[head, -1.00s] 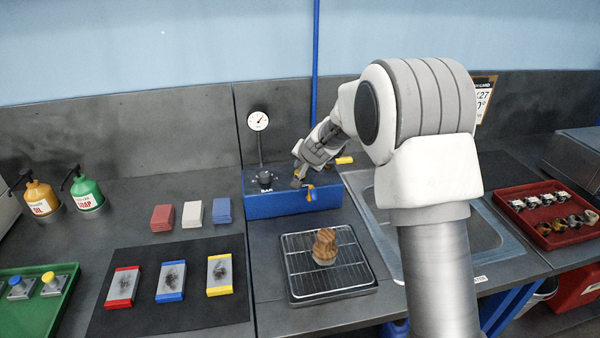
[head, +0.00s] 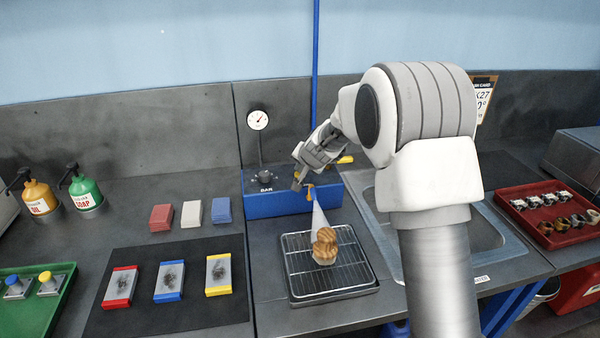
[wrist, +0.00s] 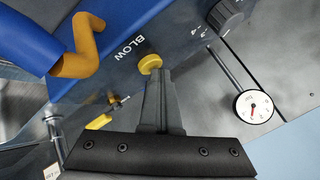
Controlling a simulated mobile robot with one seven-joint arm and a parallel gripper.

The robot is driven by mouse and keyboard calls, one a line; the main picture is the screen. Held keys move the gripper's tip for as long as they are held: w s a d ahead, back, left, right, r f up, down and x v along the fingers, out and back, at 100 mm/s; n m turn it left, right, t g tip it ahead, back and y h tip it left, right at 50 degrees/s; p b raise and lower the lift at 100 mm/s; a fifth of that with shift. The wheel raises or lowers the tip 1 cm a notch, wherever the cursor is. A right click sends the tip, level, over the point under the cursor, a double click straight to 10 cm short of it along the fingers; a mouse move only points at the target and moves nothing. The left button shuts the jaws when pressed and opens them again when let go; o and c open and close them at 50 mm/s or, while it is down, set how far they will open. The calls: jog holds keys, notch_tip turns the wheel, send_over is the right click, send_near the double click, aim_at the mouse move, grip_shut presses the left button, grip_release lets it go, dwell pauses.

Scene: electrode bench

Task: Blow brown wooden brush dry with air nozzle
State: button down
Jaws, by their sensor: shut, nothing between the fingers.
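The brown wooden brush (head: 325,251) stands on a wire rack (head: 298,287). A pale cone of air (head: 319,219) runs from the orange air nozzle (head: 311,192) down to the brush. The nozzle sits on the front of a blue box (head: 262,205) and also shows in the wrist view as a bent orange tube (wrist: 88,48). My gripper (head: 298,184) is shut and empty at the box. In the wrist view my gripper tips (wrist: 158,76) are at the yellow button (wrist: 150,63) beside the word BLOW and appear to touch it. The brush is out of the wrist view.
A gauge (head: 258,120) and a dark knob (head: 265,177) are by the box. A sink (head: 385,245) lies right of the rack. A dark mat (head: 140,325) with several stained blocks is at left. A red tray (head: 520,190) is at far right.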

dwell(0.3)
jog(key=shift+r+p, duration=0.9)
jog(key=shift+r, duration=0.05)
notch_tip(320, 180, up, 5)
jog(key=p, duration=0.4)
jog(key=shift+r, duration=0.1)
dwell(0.3)
